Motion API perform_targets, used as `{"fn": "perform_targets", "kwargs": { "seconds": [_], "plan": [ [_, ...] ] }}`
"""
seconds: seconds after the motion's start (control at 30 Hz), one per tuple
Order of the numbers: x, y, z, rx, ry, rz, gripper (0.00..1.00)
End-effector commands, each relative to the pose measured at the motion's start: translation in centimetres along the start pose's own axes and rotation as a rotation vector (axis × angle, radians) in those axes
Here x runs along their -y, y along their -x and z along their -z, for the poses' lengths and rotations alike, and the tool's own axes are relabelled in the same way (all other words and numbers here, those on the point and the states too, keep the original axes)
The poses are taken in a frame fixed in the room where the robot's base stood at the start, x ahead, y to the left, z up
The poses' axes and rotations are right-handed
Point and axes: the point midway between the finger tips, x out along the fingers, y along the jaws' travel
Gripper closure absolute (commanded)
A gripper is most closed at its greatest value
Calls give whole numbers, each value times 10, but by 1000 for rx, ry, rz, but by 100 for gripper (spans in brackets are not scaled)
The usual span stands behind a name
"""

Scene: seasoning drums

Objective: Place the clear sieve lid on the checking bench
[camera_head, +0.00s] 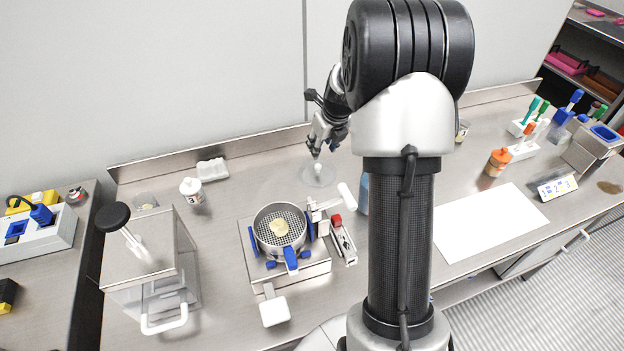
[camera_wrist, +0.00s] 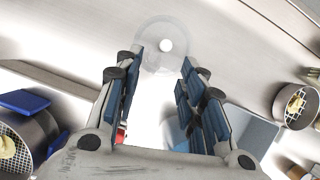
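The clear sieve lid (camera_head: 318,176) lies flat on the steel bench (camera_head: 250,168), toward its back edge. It is a see-through disc with a white knob, and its outline is faint. In the wrist view the lid (camera_wrist: 150,62) shows beyond the fingertips, its knob roughly in line with the gap between them. My gripper (camera_head: 322,151) points down just above the knob, and no contact shows. In the wrist view my gripper (camera_wrist: 162,56) is open, with blue-padded fingers apart and nothing between them.
A sieve pan (camera_head: 268,238) with a pale lump stands on a blue-clamped unit left of my arm. A lidded steel box (camera_head: 140,265) stands at the left. A white sheet (camera_head: 490,225) lies at the right, near an orange-capped bottle (camera_head: 498,162) and tool holders.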

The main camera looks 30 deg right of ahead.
Motion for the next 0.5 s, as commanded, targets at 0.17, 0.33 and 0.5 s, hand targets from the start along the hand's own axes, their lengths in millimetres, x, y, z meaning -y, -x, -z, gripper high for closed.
{"fn": "perform_targets", "kwargs": {
  "seconds": [0.17,0.33,0.5],
  "plan": [
    [-68,81,-2,22,552,-19,63],
    [-139,160,34,42,1240,-34,63],
    [-192,222,92,68,1921,-28,63]
  ]
}}
